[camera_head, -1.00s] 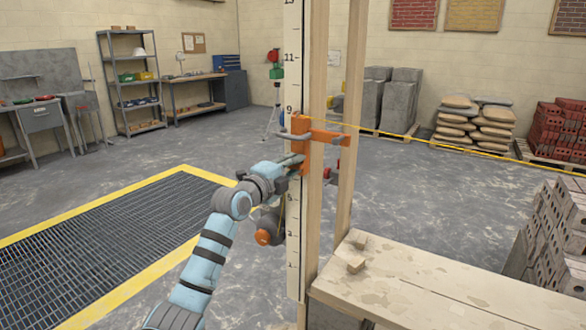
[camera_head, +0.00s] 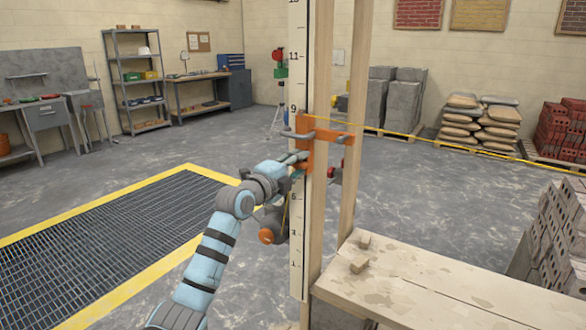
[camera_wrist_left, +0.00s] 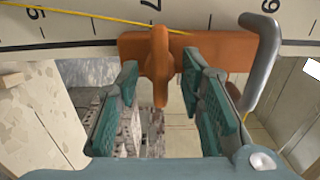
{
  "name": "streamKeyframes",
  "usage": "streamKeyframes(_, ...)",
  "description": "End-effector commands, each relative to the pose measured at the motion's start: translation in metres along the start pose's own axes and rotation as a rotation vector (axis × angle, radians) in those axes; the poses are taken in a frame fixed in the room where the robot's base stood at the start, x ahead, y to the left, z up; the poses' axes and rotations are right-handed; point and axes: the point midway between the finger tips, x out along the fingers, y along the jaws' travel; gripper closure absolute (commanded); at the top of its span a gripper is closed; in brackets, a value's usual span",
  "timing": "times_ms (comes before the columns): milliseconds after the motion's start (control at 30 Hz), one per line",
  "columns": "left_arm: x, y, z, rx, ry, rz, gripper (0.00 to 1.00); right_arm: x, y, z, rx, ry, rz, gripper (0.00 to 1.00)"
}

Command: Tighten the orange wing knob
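The orange wing knob (camera_wrist_left: 161,66) stands on an orange bracket (camera_wrist_left: 214,49) in the left wrist view, its wing pointing along the gap between my fingers. In the head view the orange bracket (camera_head: 307,151) is on the marked upright pole, and the knob cannot be made out behind my gripper. My left gripper (camera_wrist_left: 160,76) is open, with one teal finger on each side of the knob and visible gaps. It also shows at the bracket in the head view (camera_head: 298,159). My right gripper is not in view.
A grey bent handle (camera_wrist_left: 262,62) rises beside the right finger. A yellow line (camera_head: 420,137) runs right from the bracket. The marked pole (camera_head: 298,230) stands before a wooden post, with a plank bench (camera_head: 440,285) at right.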

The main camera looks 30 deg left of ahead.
Motion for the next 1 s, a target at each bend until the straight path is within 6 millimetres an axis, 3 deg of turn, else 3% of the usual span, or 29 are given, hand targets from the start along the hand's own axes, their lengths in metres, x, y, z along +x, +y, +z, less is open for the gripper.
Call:
streamKeyframes(133, -0.022, 0.001, 0.001, 0.007, -0.001, 0.001, 0.65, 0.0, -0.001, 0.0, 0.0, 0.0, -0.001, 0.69)
streamKeyframes(400, -0.095, 0.001, -0.001, 0.011, 0.002, 0.004, 0.65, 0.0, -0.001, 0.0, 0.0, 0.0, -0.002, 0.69)
streamKeyframes(500, -0.111, 0.002, 0.001, 0.008, -0.002, 0.005, 0.65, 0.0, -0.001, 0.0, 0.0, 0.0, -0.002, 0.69)
streamKeyframes(1000, -0.118, 0.0, 0.0, 0.001, 0.0, 0.001, 0.65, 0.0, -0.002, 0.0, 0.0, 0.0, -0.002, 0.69)
